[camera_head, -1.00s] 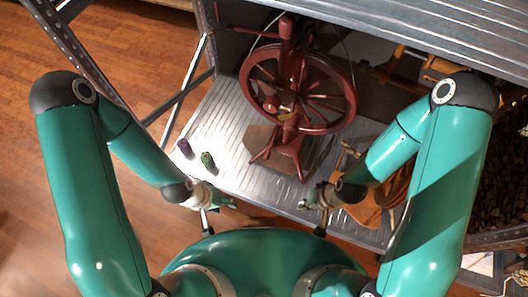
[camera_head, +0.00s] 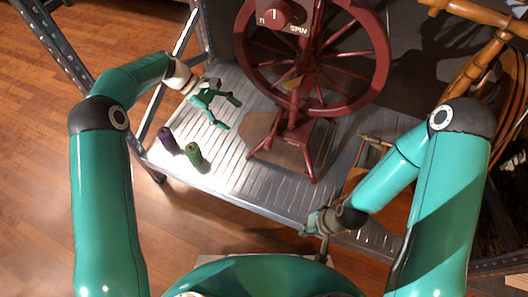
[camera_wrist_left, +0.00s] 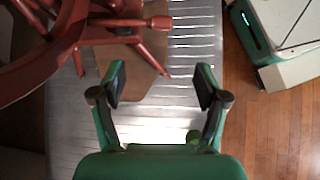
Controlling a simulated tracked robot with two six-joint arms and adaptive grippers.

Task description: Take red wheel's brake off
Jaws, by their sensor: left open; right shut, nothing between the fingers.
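The red spinning wheel (camera_head: 386,62) stands upright on the metal shelf in the head view, on a red stand (camera_head: 292,142). A red box (camera_head: 300,14) with a round knob and lettering shows above the wheel at the top edge. I cannot make out which part is the brake. My left gripper (camera_head: 230,112) is open and empty, left of the wheel and its stand, apart from them. In the left wrist view its fingers (camera_wrist_left: 160,83) are spread, with the red wheel (camera_wrist_left: 35,68) at upper left. My right gripper (camera_head: 312,222) is shut and empty near the shelf's front edge.
A purple spool (camera_head: 168,140) and a green spool (camera_head: 194,153) stand on the ribbed shelf (camera_head: 222,172) at the left. A metal upright (camera_head: 62,62) is at the left. Wooden furniture (camera_head: 470,75) stands at the right, with a wooden chair (camera_head: 375,165) behind my right arm.

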